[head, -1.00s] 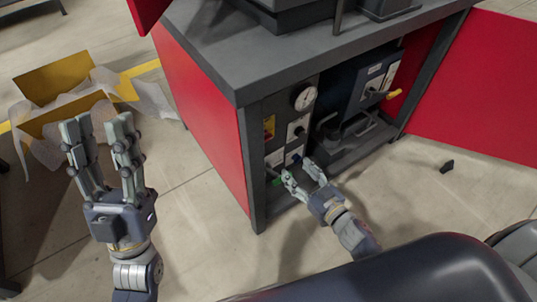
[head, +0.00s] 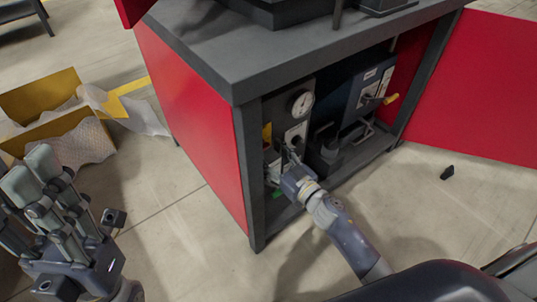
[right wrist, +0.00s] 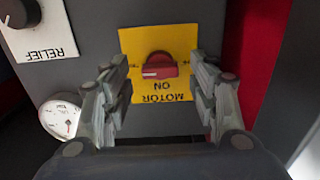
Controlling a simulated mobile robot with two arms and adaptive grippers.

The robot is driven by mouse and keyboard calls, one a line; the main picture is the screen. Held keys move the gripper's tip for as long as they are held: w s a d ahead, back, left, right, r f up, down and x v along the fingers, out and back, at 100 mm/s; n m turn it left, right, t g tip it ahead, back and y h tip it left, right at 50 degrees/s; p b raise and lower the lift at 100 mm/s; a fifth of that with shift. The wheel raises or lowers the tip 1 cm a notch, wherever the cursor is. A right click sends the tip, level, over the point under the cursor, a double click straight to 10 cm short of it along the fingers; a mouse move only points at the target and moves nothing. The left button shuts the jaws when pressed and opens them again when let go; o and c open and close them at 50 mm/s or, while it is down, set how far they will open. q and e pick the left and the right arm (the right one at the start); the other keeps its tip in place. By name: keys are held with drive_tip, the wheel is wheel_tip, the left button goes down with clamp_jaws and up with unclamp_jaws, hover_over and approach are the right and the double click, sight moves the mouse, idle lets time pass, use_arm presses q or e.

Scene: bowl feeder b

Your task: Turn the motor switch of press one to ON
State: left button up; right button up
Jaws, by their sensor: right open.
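The motor switch (right wrist: 160,67) is a red knob on a yellow plate (right wrist: 128,45) with upside-down MOTOR and ON lettering in the right wrist view. Its handle lies across the picture, with a white mark at its left end. My right gripper (right wrist: 162,85) is open, one finger on each side of the knob in this view; I cannot tell whether they touch it. In the head view, the yellow plate (head: 267,133) shows partly and my right gripper (head: 284,158) is inside the cabinet before the panel. My left gripper (head: 32,172) is at lower left, far from the switch.
A pressure gauge (head: 301,103) and a RELIEF knob (right wrist: 20,12) are close to the switch. The cabinet's front post (head: 254,185) stands left of my right gripper. An open red door (head: 480,90) is at right. A yellow box (head: 40,95) with wrap lies on the floor.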

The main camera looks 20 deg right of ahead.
drive_tip(key=shift+w+a, duration=0.15)
drive_tip(key=shift+w, duration=0.3)
drive_tip(key=c, duration=1.1)
